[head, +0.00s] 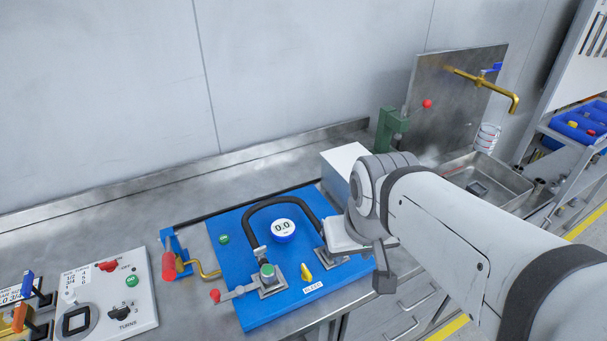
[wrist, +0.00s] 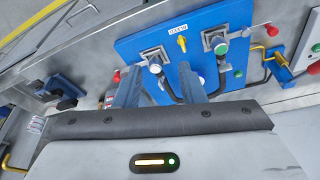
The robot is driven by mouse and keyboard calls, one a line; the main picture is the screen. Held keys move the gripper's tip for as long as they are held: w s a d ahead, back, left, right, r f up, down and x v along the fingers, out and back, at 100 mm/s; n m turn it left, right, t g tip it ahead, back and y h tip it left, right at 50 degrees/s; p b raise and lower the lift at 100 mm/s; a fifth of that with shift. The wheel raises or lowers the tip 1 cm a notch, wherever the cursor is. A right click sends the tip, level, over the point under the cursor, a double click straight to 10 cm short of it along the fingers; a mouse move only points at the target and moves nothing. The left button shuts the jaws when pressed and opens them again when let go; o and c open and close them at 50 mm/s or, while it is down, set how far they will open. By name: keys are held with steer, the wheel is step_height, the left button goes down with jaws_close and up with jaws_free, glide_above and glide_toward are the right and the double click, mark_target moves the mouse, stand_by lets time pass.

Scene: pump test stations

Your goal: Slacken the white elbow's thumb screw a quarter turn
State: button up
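The white elbow shows in the wrist view as a fitting with a round white cap (wrist: 155,68) on a square grey plate. A black hose runs from it to the green-capped elbow (wrist: 220,48), which also shows in the head view (head: 267,271). My gripper (wrist: 160,72) is open, its two grey fingers apart on either side of the white cap in the picture. I cannot tell whether they touch it. In the head view my gripper (head: 362,250) hides most of the white elbow. A separate thumb screw is too small to make out.
The blue panel (head: 240,308) carries a gauge reading 0.0 (head: 283,229) and a yellow bleed knob (head: 306,272). A red-ended lever (head: 216,295) sticks out beside the green elbow. A grey box (head: 346,160) and a green hand press (head: 390,128) stand behind my gripper.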

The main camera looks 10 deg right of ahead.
steer(key=shift+w+d, duration=0.1)
steer(key=shift+w, duration=0.1)
steer(key=shift+o, duration=0.3)
steer(key=shift+s, duration=0.1)
steer(key=shift+o, duration=1.5)
steer(key=w+d+f+m+g+y, duration=0.1)
steer(key=w+m, duration=0.3)
steer(key=w, duration=0.2)
steer(key=w+f+m+g+y, duration=0.1)
steer(key=w+m, duration=0.3)
steer(key=w, duration=0.3)
steer(key=shift+d+g, duration=0.4)
steer(key=w+d+f+m+g+y, duration=0.2)
steer(key=w+f+m, duration=0.4)
steer(key=w, duration=0.3)
steer(key=shift+m, duration=0.3)
steer(key=shift+w+d+x, duration=0.1)
steer(key=shift+w+x, duration=0.1)
steer(key=shift+x, duration=1.2)
steer(key=shift+w+d+x, duration=0.1)
steer(key=shift+w+x, duration=0.1)
steer(key=shift+x, duration=1.2)
steer(key=shift+w+d+x, duration=0.1)
steer(key=shift+w+x, duration=0.05)
steer(key=shift+x, duration=1.25)
steer(key=shift+f, duration=0.2)
